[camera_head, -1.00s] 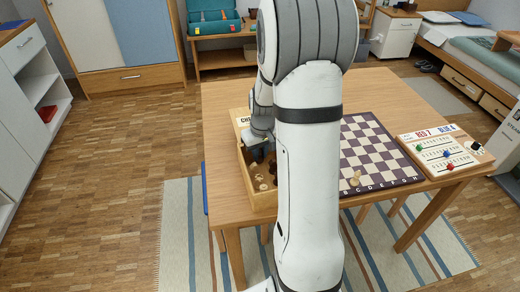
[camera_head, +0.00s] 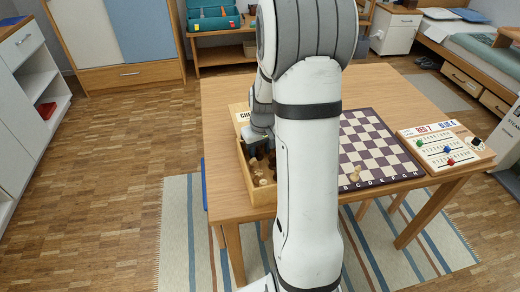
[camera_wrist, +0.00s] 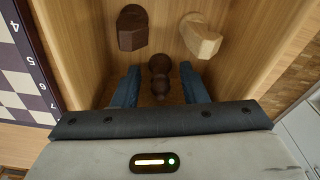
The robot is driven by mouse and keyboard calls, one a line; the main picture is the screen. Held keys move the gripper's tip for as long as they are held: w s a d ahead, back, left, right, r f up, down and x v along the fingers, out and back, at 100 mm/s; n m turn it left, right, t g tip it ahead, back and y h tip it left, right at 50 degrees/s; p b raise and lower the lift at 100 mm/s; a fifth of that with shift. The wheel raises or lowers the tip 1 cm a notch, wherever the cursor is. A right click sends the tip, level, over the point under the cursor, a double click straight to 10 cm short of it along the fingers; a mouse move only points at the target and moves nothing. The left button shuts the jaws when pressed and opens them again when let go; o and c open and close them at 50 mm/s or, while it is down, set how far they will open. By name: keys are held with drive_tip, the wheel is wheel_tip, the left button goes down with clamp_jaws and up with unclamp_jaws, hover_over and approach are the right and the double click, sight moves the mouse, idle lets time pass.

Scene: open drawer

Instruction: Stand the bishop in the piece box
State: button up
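The open wooden piece box (camera_head: 246,184) stands at the table's left edge, and my gripper (camera_head: 259,150) is over its inside. In the wrist view, my gripper (camera_wrist: 160,88) has its two blue fingers spread, with a dark brown piece (camera_wrist: 160,65) with rounded parts between them. Gaps show on both sides of this piece. It may be the bishop, but I cannot tell for sure, and its lower part is hidden. A dark knight-like piece (camera_wrist: 132,28) and a pale one (camera_wrist: 200,36) are farther along the box.
The chessboard (camera_head: 375,145) lies right of my arm, with pale piece shapes (camera_head: 355,174) near its front edge. A score board (camera_head: 445,148) lies at the table's right. The box walls (camera_wrist: 265,45) rise close around my gripper. My arm hides the table's middle.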

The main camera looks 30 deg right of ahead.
wheel_tip(320, 180, up, 12)
drive_tip(key=s+p, duration=0.1)
drive_tip(key=p, duration=0.1)
drive_tip(key=s+a+r, duration=0.2)
drive_tip(key=s+a, duration=0.5)
drive_tip(key=s, duration=0.2)
drive_tip(key=s+a+r, duration=0.2)
drive_tip(key=s+a, duration=0.5)
drive_tip(key=s, duration=0.1)
drive_tip(key=shift+s+a+t, duration=0.15)
drive_tip(key=shift+s+t, duration=0.25)
wheel_tip(320, 180, up, 8)
drive_tip(key=p, duration=0.6)
drive_tip(key=shift+s+f, duration=0.2)
